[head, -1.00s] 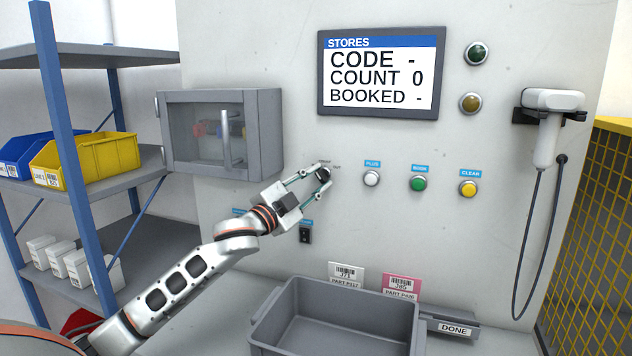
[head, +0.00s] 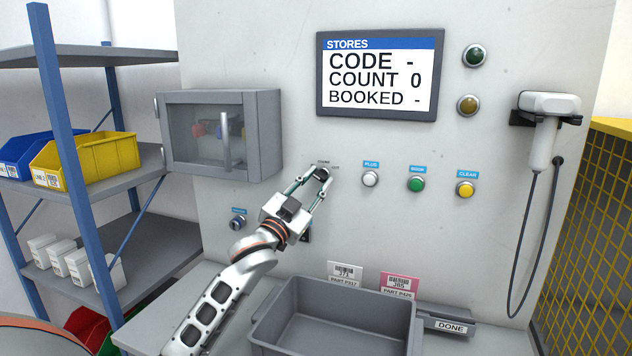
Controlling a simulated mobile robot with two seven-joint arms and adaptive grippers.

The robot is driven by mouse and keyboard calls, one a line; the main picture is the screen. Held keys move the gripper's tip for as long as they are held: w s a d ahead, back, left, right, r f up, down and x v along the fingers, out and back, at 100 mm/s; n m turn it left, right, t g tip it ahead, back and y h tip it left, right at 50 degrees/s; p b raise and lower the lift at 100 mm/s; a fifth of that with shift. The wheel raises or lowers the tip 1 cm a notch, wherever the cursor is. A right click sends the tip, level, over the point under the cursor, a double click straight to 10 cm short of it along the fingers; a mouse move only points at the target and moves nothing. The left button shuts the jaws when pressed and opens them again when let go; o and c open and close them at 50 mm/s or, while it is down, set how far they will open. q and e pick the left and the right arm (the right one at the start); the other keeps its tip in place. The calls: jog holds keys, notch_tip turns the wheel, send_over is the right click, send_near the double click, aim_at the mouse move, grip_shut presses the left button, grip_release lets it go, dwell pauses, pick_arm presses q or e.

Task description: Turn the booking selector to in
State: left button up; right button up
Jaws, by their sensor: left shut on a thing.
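The booking selector (head: 321,174) is a small black knob on the pale wall panel, left of the row of push buttons. Small lettering shows above it, too small to read surely. My left gripper (head: 318,178) reaches up from below, and its fingers are closed on the knob. The fingers partly hide the knob, so I cannot tell its exact pointing direction. The screen (head: 380,74) reads STORES, CODE -, COUNT 0, BOOKED -. My right gripper is not in view.
A white button (head: 370,179), a green button (head: 416,184) and a yellow button (head: 465,189) sit right of the knob. A grey cabinet (head: 262,135) is at upper left. A grey bin (head: 335,333) stands below. A scanner (head: 541,150) hangs at right.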

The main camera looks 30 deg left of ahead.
pick_arm(q)
jog(key=o, duration=1.1)
jog(key=v, duration=1.2)
jog(key=shift+s+f, duration=0.1)
jog(key=shift+f, duration=0.05)
